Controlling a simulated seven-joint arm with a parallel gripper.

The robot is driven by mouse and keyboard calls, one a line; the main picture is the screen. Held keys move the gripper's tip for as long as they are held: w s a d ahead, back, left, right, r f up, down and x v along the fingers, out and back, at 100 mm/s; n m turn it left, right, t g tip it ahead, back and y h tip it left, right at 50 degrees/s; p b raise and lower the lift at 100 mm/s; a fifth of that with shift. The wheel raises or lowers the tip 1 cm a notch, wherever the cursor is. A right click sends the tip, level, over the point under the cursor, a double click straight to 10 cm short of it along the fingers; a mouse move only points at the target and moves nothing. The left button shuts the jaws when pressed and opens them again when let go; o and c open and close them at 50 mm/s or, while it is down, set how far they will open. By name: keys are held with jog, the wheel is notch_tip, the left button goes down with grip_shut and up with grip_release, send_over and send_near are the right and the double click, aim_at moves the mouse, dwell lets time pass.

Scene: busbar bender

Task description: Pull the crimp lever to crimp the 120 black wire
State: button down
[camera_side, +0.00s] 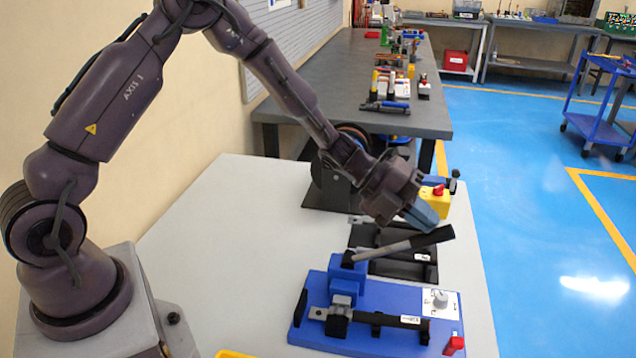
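The crimp lever (400,246) has a grey shaft and a black grip. It rises from a blue block on the blue crimping fixture (375,291) and slants up to the right. My gripper (421,216) has a bluish tip that points down to the right, just above the lever's black grip. I cannot tell if it touches the grip or whether its fingers are apart. A black bar with a small white label (400,320) lies across the front of the fixture, its left end at a metal clamp (340,305). The label is too small to read, so I cannot confirm it is the 120 black wire.
A dark rack with a label (405,268) stands behind the fixture. A yellow box with a red button (435,200) is behind my gripper. The fixture carries a white dial panel (440,301) and a red part (454,345). The grey table (230,260) is clear to the left.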

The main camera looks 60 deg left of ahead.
jog(key=shift+w+d+f, duration=0.45)
jog(key=shift+d+f, duration=0.2)
jog(key=shift+f, duration=0.05)
jog(key=shift+w+d+f, duration=0.1)
